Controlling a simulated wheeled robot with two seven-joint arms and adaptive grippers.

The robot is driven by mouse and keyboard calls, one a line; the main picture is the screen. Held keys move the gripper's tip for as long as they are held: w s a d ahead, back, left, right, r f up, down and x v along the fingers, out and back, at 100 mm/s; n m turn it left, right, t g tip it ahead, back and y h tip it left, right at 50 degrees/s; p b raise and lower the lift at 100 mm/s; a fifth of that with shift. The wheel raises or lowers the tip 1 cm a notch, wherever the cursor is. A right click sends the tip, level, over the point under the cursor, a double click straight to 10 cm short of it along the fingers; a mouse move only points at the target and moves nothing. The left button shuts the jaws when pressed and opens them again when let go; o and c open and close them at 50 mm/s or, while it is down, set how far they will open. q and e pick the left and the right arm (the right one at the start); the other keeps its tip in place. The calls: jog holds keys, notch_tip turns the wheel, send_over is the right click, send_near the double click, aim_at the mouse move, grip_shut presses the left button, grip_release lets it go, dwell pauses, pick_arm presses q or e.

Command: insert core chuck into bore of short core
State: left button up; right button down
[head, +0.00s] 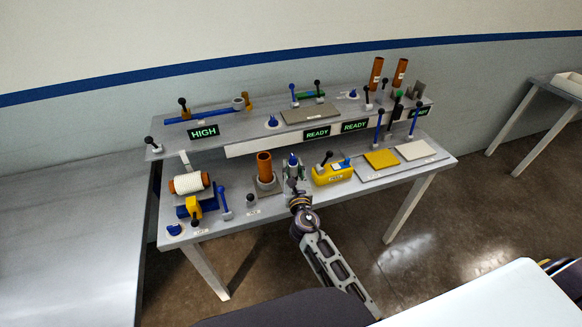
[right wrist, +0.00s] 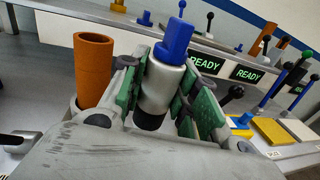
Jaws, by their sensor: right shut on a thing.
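The core chuck, a silver cylinder with a blue top, shows in the right wrist view (right wrist: 163,85) and in the head view (head: 293,163). My right gripper (right wrist: 165,95) is shut on it, with green pads on both sides, and the chuck stands roughly upright. A dark lower end shows beneath the silver body. The short core, an upright brown tube (head: 265,164) with an open bore, stands in a grey holder just left of the gripper; it also shows in the right wrist view (right wrist: 94,68). The chuck is beside the core and apart from it. My left gripper is not in view.
A yellow box (head: 333,174) with a dark-knobbed lever stands close on the right. A white-wound roll (head: 188,183) lies at the left. Behind is a raised shelf (head: 240,128) with displays, levers and two brown tubes. A yellow pad (head: 381,158) lies further right.

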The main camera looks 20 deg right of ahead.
jog(key=shift+s+d+f+n+y, duration=0.7)
jog(key=shift+s+d+f, duration=1)
jog(key=shift+s, duration=2.4)
jog(key=w+a+r, duration=0.6)
jog(key=w+r, duration=0.2)
jog(key=w+a+r+m+h+p, duration=0.1)
jog(key=w+a+r, duration=0.4)
jog(key=w+r, duration=0.3)
jog(key=shift+w+a+r, duration=0.35)
jog(key=shift+r, duration=0.1)
jog(key=shift+f+b, duration=1.3)
jog(key=shift+f, duration=1.6)
